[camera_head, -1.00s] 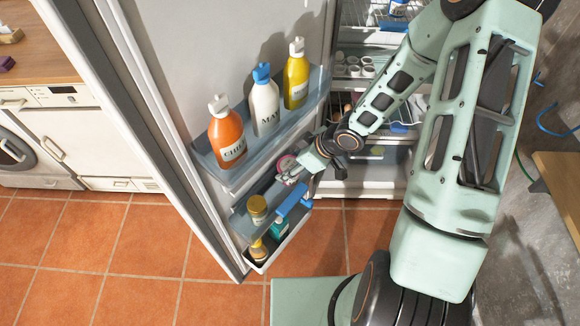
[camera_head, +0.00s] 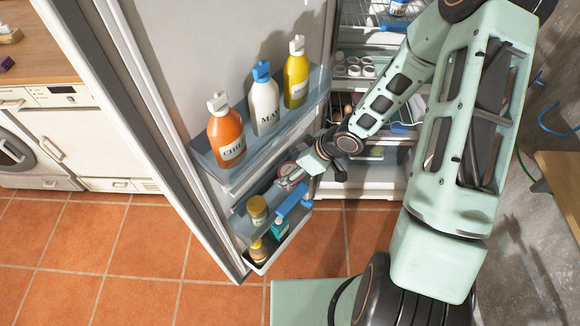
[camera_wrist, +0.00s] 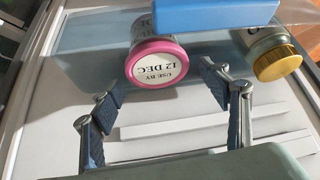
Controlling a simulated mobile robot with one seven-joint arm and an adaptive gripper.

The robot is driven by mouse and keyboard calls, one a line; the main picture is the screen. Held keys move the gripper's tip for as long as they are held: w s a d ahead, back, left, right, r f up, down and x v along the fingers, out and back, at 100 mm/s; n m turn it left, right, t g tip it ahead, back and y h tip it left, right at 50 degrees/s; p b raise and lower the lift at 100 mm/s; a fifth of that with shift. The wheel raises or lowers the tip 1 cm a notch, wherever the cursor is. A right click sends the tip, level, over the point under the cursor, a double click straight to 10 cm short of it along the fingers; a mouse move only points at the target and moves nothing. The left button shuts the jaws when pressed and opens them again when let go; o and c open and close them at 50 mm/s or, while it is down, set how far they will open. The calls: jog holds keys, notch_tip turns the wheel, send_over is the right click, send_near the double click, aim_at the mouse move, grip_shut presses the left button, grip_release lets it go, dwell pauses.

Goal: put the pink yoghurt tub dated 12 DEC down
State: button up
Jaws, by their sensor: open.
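The pink-lidded yoghurt tub (camera_head: 287,168) stands in a lower shelf of the open fridge door, partly hidden by my gripper in the head view. In the wrist view the tub (camera_wrist: 152,64) shows its lid toward the camera, with a white label reading "USE BY 12 DEC". My gripper (camera_head: 296,180) is open and empty. In the wrist view its two fingers (camera_wrist: 162,82) are spread apart, with the tub just beyond their tips and not held between the pads.
A yellow-lidded jar (camera_head: 257,210) and a blue bar-like thing (camera_head: 294,200) share that shelf; the bar (camera_wrist: 215,14) lies close by the tub. Orange (camera_head: 226,135), white (camera_head: 264,105) and yellow (camera_head: 296,75) bottles stand on the door shelf above.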

jog(key=shift+r, duration=0.25)
jog(key=p+v, duration=0.8)
jog(key=v, duration=0.4)
jog(key=shift+r+p, duration=0.35)
jog(key=shift+r, duration=0.05)
